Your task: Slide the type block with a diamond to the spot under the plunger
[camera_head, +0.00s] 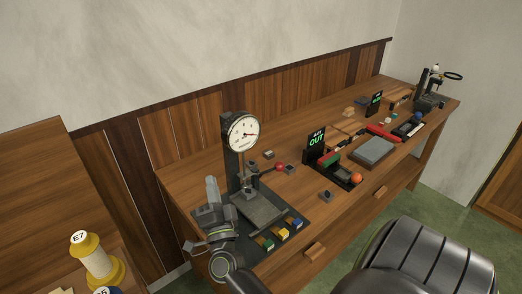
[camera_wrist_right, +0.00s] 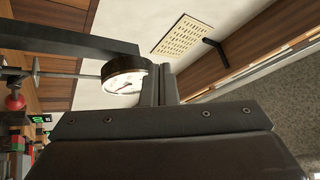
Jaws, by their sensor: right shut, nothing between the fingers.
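A dial gauge (camera_head: 243,132) stands on a dark post over a grey plate (camera_head: 262,212), its plunger (camera_head: 251,186) pointing down. Small type blocks (camera_head: 282,233) with green, yellow and blue parts sit in a row along the plate's front edge. Their marks are too small to read, so I cannot tell which bears the diamond. My right gripper (camera_head: 212,184) is shut and empty, left of the gauge post and apart from the blocks. In the right wrist view its fingers (camera_wrist_right: 164,86) show beside the gauge dial (camera_wrist_right: 125,76). My left gripper is not in view.
A red ball knob (camera_head: 280,167) is right of the post. A black OUT display (camera_head: 316,141), an orange ball (camera_head: 356,178) and a grey slab (camera_head: 373,151) stand further right. A yellow E7 piece (camera_head: 97,258) is at lower left. The bench front near the wooden handle is bare.

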